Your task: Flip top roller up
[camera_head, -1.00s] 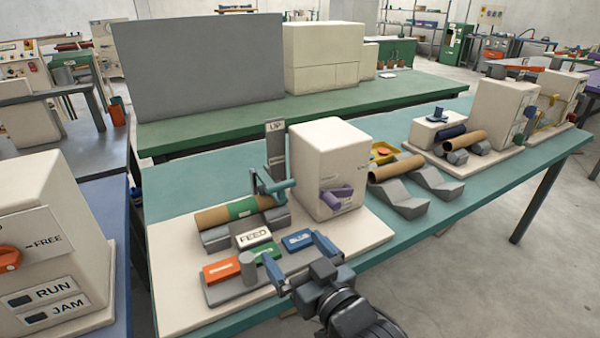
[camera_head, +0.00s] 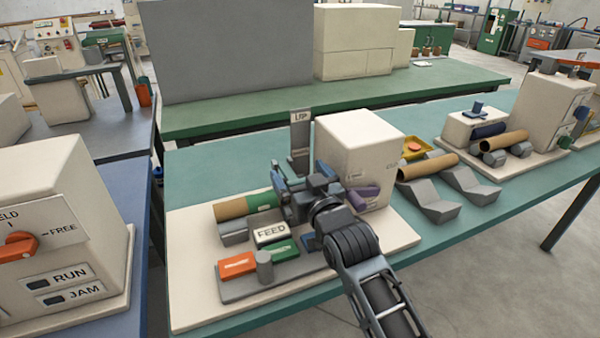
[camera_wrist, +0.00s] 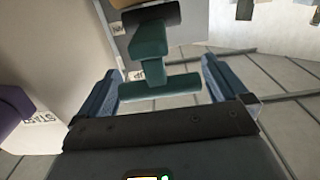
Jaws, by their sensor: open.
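The teal T-shaped handle of the top roller shows in the wrist view (camera_wrist: 151,55), its crossbar between my finger tips. In the head view my gripper (camera_head: 300,183) hides most of it. My gripper (camera_wrist: 158,70) is open, with one blue finger on each side of the crossbar; I see no firm grip. A grey upright post marked UP (camera_head: 301,150) stands behind it. A brown tube (camera_head: 231,208) with a green band lies in a grey cradle left of my gripper.
A cream machine box (camera_head: 358,150) with a purple knob (camera_head: 363,197) stands close on the right. A FEED block (camera_head: 271,233), an orange block (camera_head: 237,264) and a grey post (camera_head: 264,268) sit in front. Bare board (camera_head: 190,290) lies at the left.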

